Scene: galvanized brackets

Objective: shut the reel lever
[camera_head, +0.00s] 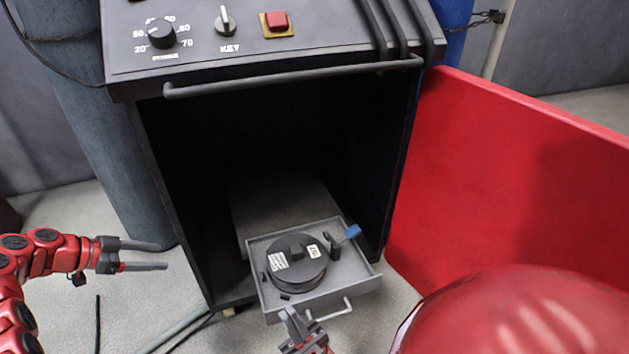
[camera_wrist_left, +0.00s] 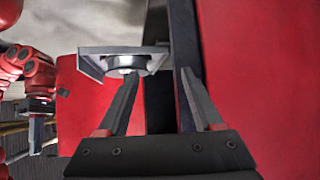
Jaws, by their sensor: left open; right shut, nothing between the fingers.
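The reel (camera_head: 296,263) is a dark round spool with white labels, lying in a grey pulled-out drawer (camera_head: 262,292) low in the machine. The reel lever (camera_head: 352,232) has a blue tip and sticks up at the drawer's right side, beside a black post (camera_head: 333,247). It appears raised and angled outward. My left gripper (camera_head: 163,256) is open and empty, left of the drawer and apart from it. In the left wrist view, the drawer (camera_wrist_left: 92,66) shows beyond its fingers (camera_wrist_left: 160,73); the lever cannot be made out. My right gripper (camera_head: 294,315) is shut and empty, near the drawer's front handle (camera_head: 335,311).
The black cabinet (camera_head: 170,200) stands around the drawer, with a bar handle (camera_head: 290,77) above its opening. An open red door (camera_head: 510,190) stands to the right. A blue-grey cylinder (camera_head: 110,150) stands to the left. Cables lie on the floor at lower left.

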